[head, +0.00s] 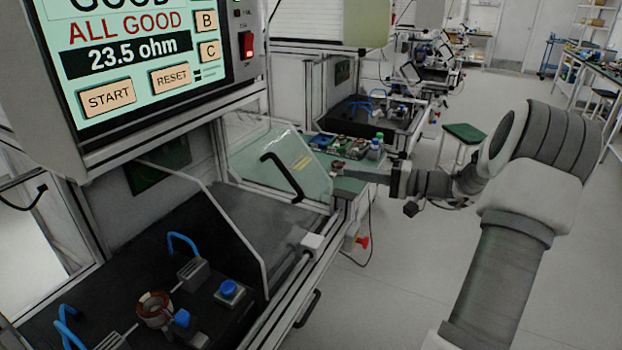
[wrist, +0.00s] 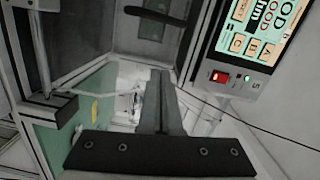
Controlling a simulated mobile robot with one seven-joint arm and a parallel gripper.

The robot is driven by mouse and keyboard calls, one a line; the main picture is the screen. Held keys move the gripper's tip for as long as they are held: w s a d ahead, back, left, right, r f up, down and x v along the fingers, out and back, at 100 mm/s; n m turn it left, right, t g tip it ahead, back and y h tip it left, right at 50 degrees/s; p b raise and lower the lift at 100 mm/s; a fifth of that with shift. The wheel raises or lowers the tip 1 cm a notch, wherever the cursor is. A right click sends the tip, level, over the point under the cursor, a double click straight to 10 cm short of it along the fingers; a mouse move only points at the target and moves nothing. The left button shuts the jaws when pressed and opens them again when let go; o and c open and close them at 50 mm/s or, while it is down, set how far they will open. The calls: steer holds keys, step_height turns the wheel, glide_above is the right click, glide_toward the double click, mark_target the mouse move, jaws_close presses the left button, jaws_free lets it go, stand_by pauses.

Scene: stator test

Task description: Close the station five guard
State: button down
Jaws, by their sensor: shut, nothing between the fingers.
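A clear guard panel (head: 250,148) with a black bar handle (head: 283,175) and a yellow label stands at the near station in the head view. It looks raised or swung out, but I cannot tell how far. A black handle (wrist: 155,15) also shows at the top of the wrist view. My gripper (head: 346,173) is to the right of the handle and apart from it, above the green bench end. In the wrist view my gripper (wrist: 160,73) has its fingers together with nothing between them.
The near station's bed holds a copper ring stator (head: 154,308), blue clamps and a blue button (head: 229,290). A screen (head: 135,55) reads ALL GOOD, 23.5 ohm. Small parts sit on the green bench (head: 345,185).

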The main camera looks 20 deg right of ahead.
steer(key=x, duration=1)
steer(key=shift+a, duration=0.25)
steer(key=shift+s+a+f, duration=0.1)
steer(key=shift+s+a, duration=0.6)
steer(key=shift+a, duration=0.15)
steer(key=shift+s+a+f, duration=0.1)
steer(key=shift+s+a, duration=0.25)
steer(key=shift+a, duration=0.25)
steer(key=shift+a, duration=0.1)
